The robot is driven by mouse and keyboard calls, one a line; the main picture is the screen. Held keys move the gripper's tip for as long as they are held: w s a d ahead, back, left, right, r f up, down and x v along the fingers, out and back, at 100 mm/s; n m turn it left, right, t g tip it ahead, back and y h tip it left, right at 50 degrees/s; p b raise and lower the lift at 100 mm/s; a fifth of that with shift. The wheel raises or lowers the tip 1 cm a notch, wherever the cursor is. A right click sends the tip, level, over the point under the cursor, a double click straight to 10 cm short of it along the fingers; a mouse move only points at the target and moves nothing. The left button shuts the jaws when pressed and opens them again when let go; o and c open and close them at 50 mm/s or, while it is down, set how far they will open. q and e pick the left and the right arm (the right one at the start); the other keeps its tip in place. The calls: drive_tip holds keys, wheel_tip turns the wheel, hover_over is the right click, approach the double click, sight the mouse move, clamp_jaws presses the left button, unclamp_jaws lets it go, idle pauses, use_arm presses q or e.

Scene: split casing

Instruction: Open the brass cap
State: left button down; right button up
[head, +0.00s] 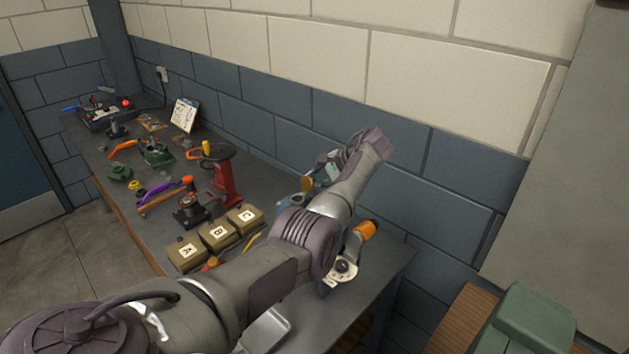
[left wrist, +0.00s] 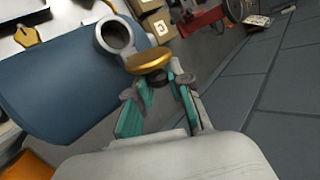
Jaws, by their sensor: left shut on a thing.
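The brass cap (left wrist: 148,60) is a round gold disc seen nearly edge-on in the left wrist view. It lies beside a grey round neck (left wrist: 115,37) with a dark hollow, on a blue rounded casing (left wrist: 60,85). My left gripper (left wrist: 163,80) has teal finger pads and is shut at the cap's near side, where a small dark piece shows between the fingertips. Whether cap and neck touch is unclear. In the head view, my left gripper (head: 322,170) is beyond my forearm, near the cap (head: 308,183); my arm partly hides the casing. My right gripper is not in view.
Boxes marked A (head: 186,253), B (head: 218,236) and C (head: 246,218) stand left of my arm on the bench. A red stand (head: 226,180) is behind them. An orange-handled tool (head: 364,231) lies right of my arm. The block wall is close behind the gripper.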

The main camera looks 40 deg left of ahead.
use_arm(q)
drive_tip(key=shift+s+f, duration=0.15)
drive_tip(key=shift+f, duration=0.15)
drive_tip(key=c, duration=1.2)
unclamp_jaws()
drive_tip(key=shift+a, duration=0.1)
drive_tip(key=shift+o, duration=0.7)
drive_tip(key=shift+a, duration=0.15)
drive_tip(key=shift+r, duration=0.1)
drive_tip(key=v, duration=1.2)
